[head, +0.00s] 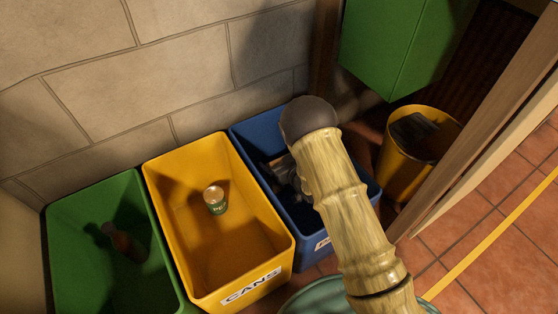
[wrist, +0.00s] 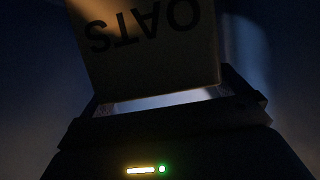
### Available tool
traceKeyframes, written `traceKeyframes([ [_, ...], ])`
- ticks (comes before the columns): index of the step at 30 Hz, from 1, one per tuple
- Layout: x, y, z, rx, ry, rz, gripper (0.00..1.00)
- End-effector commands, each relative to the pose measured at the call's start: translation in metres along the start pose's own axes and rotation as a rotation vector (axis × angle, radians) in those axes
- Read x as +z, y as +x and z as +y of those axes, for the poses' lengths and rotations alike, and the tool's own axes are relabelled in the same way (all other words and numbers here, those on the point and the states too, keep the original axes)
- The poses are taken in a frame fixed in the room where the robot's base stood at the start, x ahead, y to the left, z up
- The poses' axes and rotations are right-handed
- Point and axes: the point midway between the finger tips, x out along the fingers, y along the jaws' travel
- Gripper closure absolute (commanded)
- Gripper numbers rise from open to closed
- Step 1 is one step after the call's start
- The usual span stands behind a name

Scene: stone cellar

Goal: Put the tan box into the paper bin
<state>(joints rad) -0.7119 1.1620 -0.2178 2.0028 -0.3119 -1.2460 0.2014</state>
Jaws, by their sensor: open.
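The tan box (wrist: 150,45), with the word OATS upside down on it, fills the upper middle of the dark wrist view, just beyond my gripper (wrist: 162,98). My gripper is open, with a pale gap showing between its body and the box's near edge. In the head view my arm reaches over the blue bin (head: 248,135), and a grey part of the gripper (head: 285,172) shows inside it. The blue bin's label is mostly hidden by my arm; only its start shows. I cannot make out the tan box in the head view.
A yellow bin (head: 165,180) labelled CANS holds a can (head: 215,200). A green bin (head: 62,215) at left holds a brown bottle (head: 122,243). A round yellow bin (head: 402,172) with a dark item stands at right. A green box (head: 395,40) hangs above, and wooden boards (head: 480,125) stand right.

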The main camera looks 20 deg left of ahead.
Motion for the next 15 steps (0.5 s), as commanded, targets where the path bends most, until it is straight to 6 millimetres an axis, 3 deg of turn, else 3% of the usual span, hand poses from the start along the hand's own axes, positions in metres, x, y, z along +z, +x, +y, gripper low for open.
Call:
traceKeyframes([
  [1, -0.007, -0.004, 0.0, 0.0, -0.001, 0.0, 0.0],
  [15, -0.006, -0.069, 0.0, 0.001, 0.001, -0.002, 0.0],
])
